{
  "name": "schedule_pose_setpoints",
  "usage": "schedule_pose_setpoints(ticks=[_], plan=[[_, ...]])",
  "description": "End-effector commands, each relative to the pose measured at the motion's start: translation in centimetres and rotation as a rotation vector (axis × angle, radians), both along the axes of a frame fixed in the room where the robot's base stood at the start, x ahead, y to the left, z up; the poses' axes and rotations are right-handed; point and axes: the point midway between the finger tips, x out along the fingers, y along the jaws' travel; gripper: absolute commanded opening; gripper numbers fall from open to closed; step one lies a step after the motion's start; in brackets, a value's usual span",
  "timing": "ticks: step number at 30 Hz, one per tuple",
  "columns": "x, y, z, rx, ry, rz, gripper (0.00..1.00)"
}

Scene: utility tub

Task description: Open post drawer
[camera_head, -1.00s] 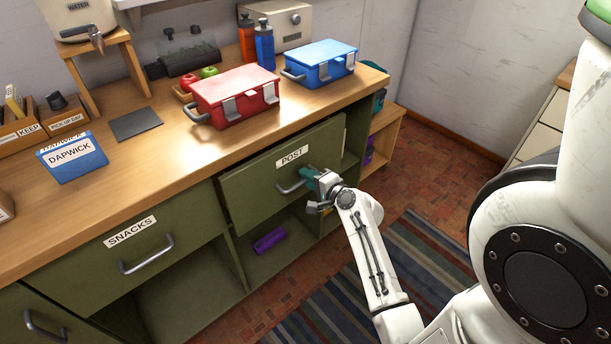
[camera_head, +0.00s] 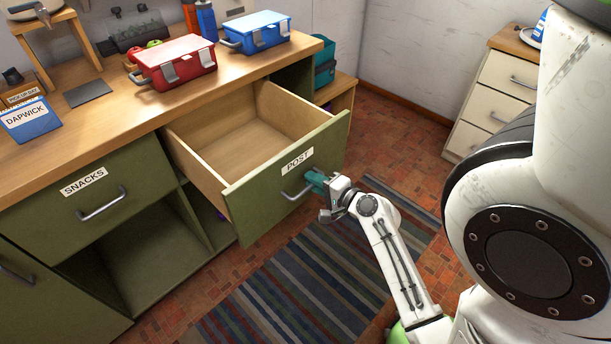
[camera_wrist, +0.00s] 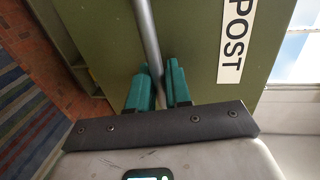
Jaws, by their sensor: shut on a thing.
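The post drawer (camera_head: 284,190) has a green front with a white POST label and stands well out of the counter, its wooden inside showing empty. Its grey bar handle (camera_head: 291,193) is on the front below the label. My gripper (camera_head: 315,184), with teal fingers, is at the right end of the handle. In the wrist view the handle (camera_wrist: 146,35) runs down between the two fingers (camera_wrist: 158,82), which are shut on it. The POST label (camera_wrist: 237,40) is to the right of the handle there.
The shut SNACKS drawer (camera_head: 95,200) is to the left. A red box (camera_head: 174,62) and a blue box (camera_head: 257,33) stand on the counter above. A striped rug (camera_head: 310,283) lies on the brick floor before the drawer. White drawers (camera_head: 502,95) stand at the right.

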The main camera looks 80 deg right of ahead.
Motion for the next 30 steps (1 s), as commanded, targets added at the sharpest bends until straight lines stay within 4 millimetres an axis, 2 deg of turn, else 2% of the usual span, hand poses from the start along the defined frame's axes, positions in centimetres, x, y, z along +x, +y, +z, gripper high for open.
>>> schedule_pose_setpoints(ticks=[6, 17, 18, 21, 30], plan=[[-1.05, 0.62, -0.11, 0.001, 0.002, 0.0, 0.0], [-1.12, 0.66, -0.07, 0.001, 0.002, 0.0, 0.0], [-1.11, 0.66, -0.09, 0.001, 0.002, 0.0, 0.21], [-1.1, 0.65, -0.07, 0.001, 0.001, 0.0, 0.31], [-1.27, 0.76, -0.01, 0.001, 0.001, 0.0, 0.32]])
